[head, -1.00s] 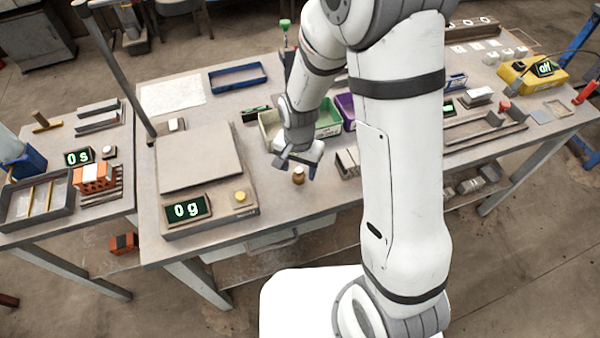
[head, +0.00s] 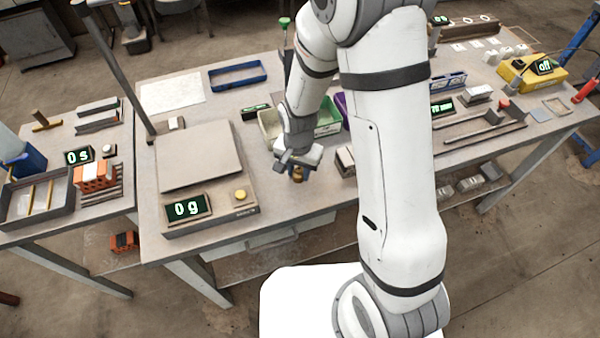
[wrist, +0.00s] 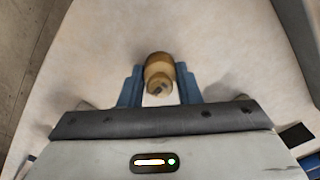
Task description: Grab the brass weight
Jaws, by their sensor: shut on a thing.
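The brass weight (wrist: 158,68) is a small gold-brown cylinder with a knob on top. In the wrist view it sits between the two blue fingers of my gripper (wrist: 160,88), which are shut on it. In the head view the weight (head: 297,176) shows just below my gripper (head: 297,168), near the front edge of the main table, and the gripper partly hides it. I cannot tell whether its base still touches the table.
A scale (head: 200,155) reading 0 g stands to the left of my gripper. A green bin (head: 327,118) and a pale bin (head: 270,124) stand behind it. The table in front of the gripper is clear.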

